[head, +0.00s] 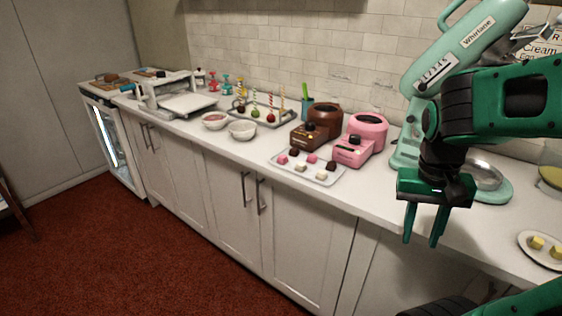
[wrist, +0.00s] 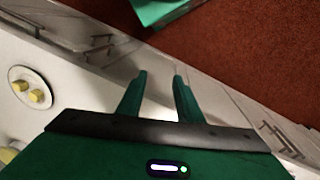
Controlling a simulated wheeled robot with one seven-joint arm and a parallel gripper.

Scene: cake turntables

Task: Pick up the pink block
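Two small pink blocks lie on a white tray (head: 310,170) on the counter in the head view. One pink block (head: 282,160) is at the tray's left; the other pink block (head: 312,158) is near its back middle. Brown and white blocks share the tray. My gripper (head: 421,240) is open and empty, pointing down at the counter's front edge, to the right of the tray and well apart from it. In the wrist view its fingers (wrist: 160,78) are spread with nothing between them. No pink block shows in the wrist view.
A pink machine (head: 367,132) and a brown machine (head: 324,118) stand behind the tray. A mint stand mixer (head: 408,150) is behind my gripper. A plate with yellow blocks (head: 536,242) is at right. Bowls (head: 242,129) stand left of the tray.

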